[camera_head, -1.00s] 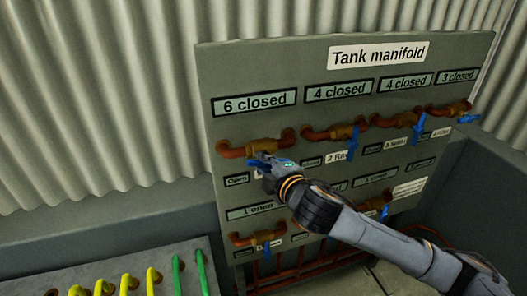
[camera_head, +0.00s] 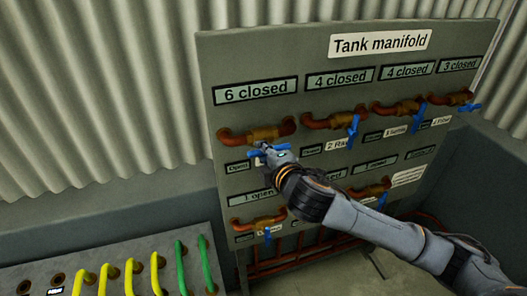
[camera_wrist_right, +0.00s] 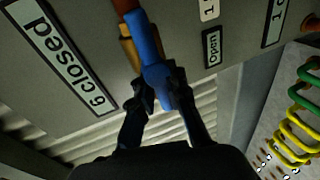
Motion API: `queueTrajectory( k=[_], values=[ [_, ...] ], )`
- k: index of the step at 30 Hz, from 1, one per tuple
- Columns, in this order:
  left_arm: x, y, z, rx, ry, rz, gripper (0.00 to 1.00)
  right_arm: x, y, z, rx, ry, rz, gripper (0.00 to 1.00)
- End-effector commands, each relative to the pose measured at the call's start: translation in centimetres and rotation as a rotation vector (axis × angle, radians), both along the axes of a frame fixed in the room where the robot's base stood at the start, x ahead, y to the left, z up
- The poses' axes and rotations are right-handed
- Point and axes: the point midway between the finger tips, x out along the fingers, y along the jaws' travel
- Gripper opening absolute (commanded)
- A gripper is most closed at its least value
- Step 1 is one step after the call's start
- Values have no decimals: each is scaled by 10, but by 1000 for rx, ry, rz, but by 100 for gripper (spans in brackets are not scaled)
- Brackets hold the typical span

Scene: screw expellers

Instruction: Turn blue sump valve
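The blue valve handle (camera_head: 283,148) sits under the brass valve (camera_head: 264,133) at the upper left of the Tank manifold panel, below the "6 closed" display. It lies about crosswise in the head view, partly hidden by my right gripper (camera_head: 262,150). In the right wrist view, the blue handle (camera_wrist_right: 150,50) runs down between the two dark fingers of the right gripper (camera_wrist_right: 160,88). The fingers appear to touch it on both sides. The name label of this valve is hidden by my gripper. My left gripper is not in view.
More blue handles hang along the top row, one of them nearby (camera_head: 353,131). Lower valves (camera_head: 258,223) sit beneath my right arm, which covers part of the panel. A grey board (camera_head: 130,262) with yellow and green hoses stands at the lower left.

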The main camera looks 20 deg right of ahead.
Motion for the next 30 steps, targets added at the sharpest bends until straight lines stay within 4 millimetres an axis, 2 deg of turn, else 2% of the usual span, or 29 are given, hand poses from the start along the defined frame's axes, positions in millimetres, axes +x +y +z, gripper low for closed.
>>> queueTrajectory(
  k=[1,3,14,24,30],
  values=[
    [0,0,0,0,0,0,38,0,-1,-1,-3,1,-3,24],
    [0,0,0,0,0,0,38,0,-1,-1,-2,1,-3,38],
    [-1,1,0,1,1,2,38,-4,-1,1,0,1,-1,38],
    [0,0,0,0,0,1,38,-55,-7,14,0,3,0,38],
    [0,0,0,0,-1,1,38,-70,-9,18,-2,2,-2,38]
  ],
)
